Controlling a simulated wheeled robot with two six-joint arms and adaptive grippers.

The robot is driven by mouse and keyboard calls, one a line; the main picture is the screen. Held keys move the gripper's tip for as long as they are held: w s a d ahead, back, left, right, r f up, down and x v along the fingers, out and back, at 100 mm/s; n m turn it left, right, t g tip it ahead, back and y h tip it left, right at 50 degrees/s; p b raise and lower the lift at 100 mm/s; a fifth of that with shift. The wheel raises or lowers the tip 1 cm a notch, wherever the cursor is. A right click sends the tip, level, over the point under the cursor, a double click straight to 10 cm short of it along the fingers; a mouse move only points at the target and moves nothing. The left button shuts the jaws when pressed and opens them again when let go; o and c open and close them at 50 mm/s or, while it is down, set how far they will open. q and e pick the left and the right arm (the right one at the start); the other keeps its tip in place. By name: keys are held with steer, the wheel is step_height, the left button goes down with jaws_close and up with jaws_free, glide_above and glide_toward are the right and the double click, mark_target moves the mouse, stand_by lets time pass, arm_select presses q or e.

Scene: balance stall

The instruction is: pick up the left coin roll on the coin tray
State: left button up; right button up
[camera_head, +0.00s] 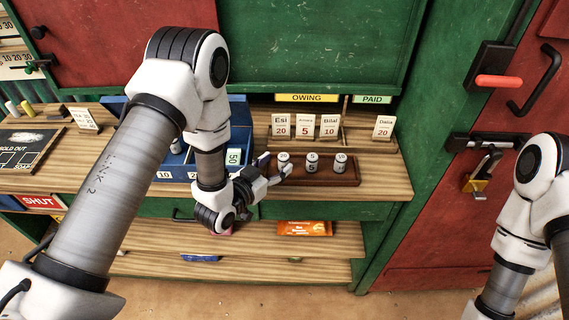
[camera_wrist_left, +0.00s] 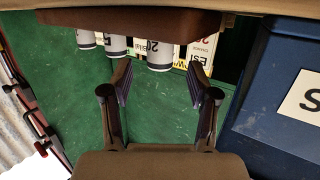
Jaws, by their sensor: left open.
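The coin tray (camera_head: 322,180) is a dark brown wooden tray on the counter. It bears three upright white-and-grey coin rolls in a row: the left coin roll (camera_head: 283,160), the middle one (camera_head: 312,162) and the right one (camera_head: 340,163). My left gripper (camera_head: 276,167) is open at the tray's left end, close to the left roll. In the left wrist view, which looks inverted, the left coin roll (camera_wrist_left: 160,55), marked 20, stands just beyond the gap between the open fingertips (camera_wrist_left: 160,78). Contact cannot be told. My right gripper is out of view.
A blue box (camera_head: 176,172) with number labels stands left of my gripper. Name cards (camera_head: 305,126) stand behind the tray, under the OWING sign (camera_head: 306,98). An orange packet (camera_head: 305,228) lies on the shelf below. The counter right of the tray is clear.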

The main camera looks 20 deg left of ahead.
mark_target(280, 162)
arm_select(q)
steer(key=x, duration=0.3)
steer(key=b+x, duration=0.1)
steer(key=shift+w+d+f, duration=0.1)
steer(key=shift+w+f, duration=0.1)
steer(key=shift+f, duration=0.15)
steer(key=shift+s, duration=0.1)
jaws_close()
steer(key=shift+r, duration=0.1)
